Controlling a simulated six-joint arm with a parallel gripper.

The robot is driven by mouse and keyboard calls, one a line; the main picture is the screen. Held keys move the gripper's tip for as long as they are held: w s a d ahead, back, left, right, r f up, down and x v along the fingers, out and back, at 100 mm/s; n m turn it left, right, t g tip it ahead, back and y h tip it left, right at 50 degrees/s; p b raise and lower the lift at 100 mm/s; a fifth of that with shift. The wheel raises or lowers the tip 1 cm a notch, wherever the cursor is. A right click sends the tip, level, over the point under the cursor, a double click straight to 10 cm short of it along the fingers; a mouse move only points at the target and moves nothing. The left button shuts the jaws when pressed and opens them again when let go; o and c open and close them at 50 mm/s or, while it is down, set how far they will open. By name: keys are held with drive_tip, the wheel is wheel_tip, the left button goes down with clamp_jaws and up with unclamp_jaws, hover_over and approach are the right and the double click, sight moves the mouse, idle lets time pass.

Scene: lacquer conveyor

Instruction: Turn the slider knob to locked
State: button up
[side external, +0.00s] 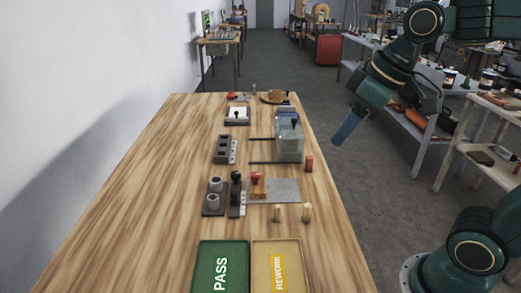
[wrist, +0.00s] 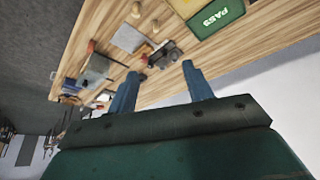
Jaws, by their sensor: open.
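A translucent grey box (side external: 289,146) with a dark knob (side external: 293,122) on top stands right of centre on the bench, between two dark rails. A white-topped block (side external: 237,117) with another small dark knob (side external: 237,113) stands farther back. I cannot tell which knob is the slider knob or read any lock marking. My gripper (side external: 341,138) hangs in the air beyond the bench's right edge, its blue fingers pointing down and left. In the wrist view the gripper (wrist: 162,70) has its fingers spread apart with nothing between them.
A green PASS tray (side external: 222,266) and a yellow REWORK tray (side external: 276,265) lie at the near end. Upright stamps (side external: 257,183), a grey plate (side external: 285,190) and small pegs (side external: 307,211) stand mid-bench. A red-brown cylinder (side external: 309,162) stands near the right edge. The bench's left side is clear.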

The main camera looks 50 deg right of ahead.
drive_tip(key=w+r+n, duration=0.1)
drive_tip(key=w+n, duration=0.1)
drive_tip(key=w, duration=0.6)
drive_tip(key=n+g+y, duration=0.3)
drive_tip(key=n, duration=0.6)
hover_over(236, 173)
drive_tip(key=s+d, duration=0.3)
drive_tip(key=d, duration=0.2)
wheel_tip(236, 173, down, 15)
drive_tip(key=shift+w+d+f, duration=0.35)
drive_tip(key=shift+w+f, duration=0.05)
drive_tip(key=shift+f, duration=0.05)
drive_tip(key=x, duration=1.3)
drive_tip(key=shift+s+a+f, duration=0.15)
drive_tip(key=shift+a+f, duration=0.15)
drive_tip(key=shift+a, duration=0.05)
